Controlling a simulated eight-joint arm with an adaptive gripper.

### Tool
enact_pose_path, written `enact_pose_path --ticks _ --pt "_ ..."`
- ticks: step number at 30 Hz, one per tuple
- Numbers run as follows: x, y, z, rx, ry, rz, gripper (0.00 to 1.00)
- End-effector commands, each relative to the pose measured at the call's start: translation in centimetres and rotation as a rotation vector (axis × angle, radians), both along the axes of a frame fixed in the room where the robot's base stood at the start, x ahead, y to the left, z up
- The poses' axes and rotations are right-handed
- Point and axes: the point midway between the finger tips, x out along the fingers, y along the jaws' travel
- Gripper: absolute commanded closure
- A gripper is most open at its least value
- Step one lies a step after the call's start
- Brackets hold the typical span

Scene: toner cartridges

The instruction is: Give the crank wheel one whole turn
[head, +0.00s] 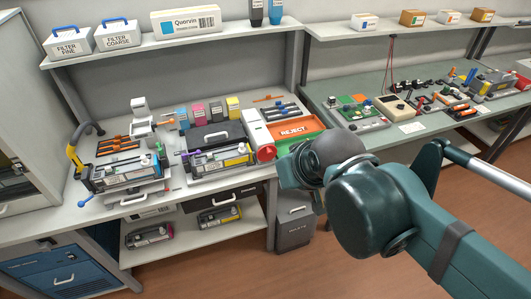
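A red round wheel (266,153) stands at the front edge of the left bench, on the front of a light-coloured unit beside the orange REJECT tray. It looks like the crank wheel, but its handle is too small to make out. My gripper end (299,170) is just right of the wheel, in front of the bench edge, and appears apart from it. My own arm links cover much of the gripper. Its fingers cannot be made out, so I cannot see whether it is open, shut or holding anything.
Two cartridge units, one on the left (125,173) and one in the middle (218,158), stand on the bench. A grey bin (294,222) stands below. Open floor lies in front.

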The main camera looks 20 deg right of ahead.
Motion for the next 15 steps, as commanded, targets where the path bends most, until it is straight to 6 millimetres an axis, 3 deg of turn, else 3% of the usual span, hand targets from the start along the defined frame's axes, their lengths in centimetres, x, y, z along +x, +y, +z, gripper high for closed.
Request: enact_pose_path --ticks 11,15 --pt "0.00 0.00 0.00 0.000 0.000 0.000 1.00" --pt "0.07 0.01 -0.06 0.001 0.000 0.001 0.83"
